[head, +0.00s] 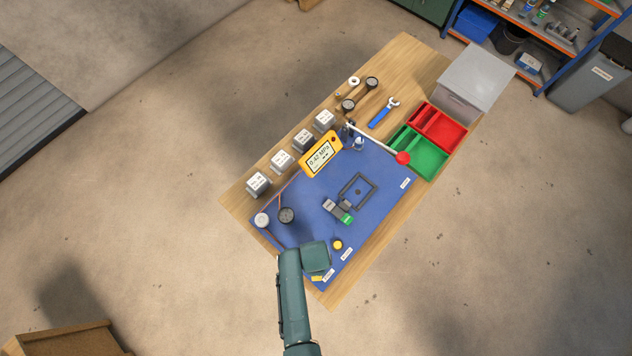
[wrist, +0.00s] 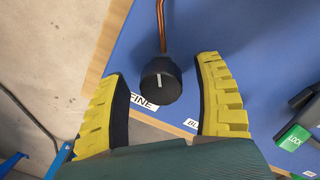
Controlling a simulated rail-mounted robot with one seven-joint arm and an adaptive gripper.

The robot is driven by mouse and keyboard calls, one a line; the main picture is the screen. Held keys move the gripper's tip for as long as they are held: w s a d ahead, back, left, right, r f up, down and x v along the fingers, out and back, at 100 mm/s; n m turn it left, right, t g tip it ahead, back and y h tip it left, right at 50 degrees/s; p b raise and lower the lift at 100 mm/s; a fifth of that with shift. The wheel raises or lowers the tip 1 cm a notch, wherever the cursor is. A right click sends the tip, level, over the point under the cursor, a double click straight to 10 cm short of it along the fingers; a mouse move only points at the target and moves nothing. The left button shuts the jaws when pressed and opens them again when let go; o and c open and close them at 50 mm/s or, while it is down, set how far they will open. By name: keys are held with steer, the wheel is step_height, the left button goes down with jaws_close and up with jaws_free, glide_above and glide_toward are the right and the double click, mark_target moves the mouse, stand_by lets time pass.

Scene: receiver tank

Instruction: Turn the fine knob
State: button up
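The fine knob (wrist: 161,80) is a black round knob with a white mark on its face, at the upper middle of the wrist view. A copper pipe (wrist: 161,25) runs up from it, and a FINE label (wrist: 143,102) lies just below it. My gripper (wrist: 163,68) is open, with one yellow, dark-padded finger on each side of the knob. A gap shows on both sides, so neither finger touches it. In the head view my arm hides the fine knob, and only a bit of yellow finger shows.
The blue panel (head: 378,205) lies on a wooden table (head: 408,62). A yellow knob (head: 338,244), a green LOCK part (head: 347,218) and a dark gauge (head: 286,214) are close by. A yellow pressure display (head: 321,155) and a red-ended lever (head: 403,158) stand further back.

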step_height(320, 180, up, 12)
steer(key=shift+w, duration=0.2)
stand_by(0.4)
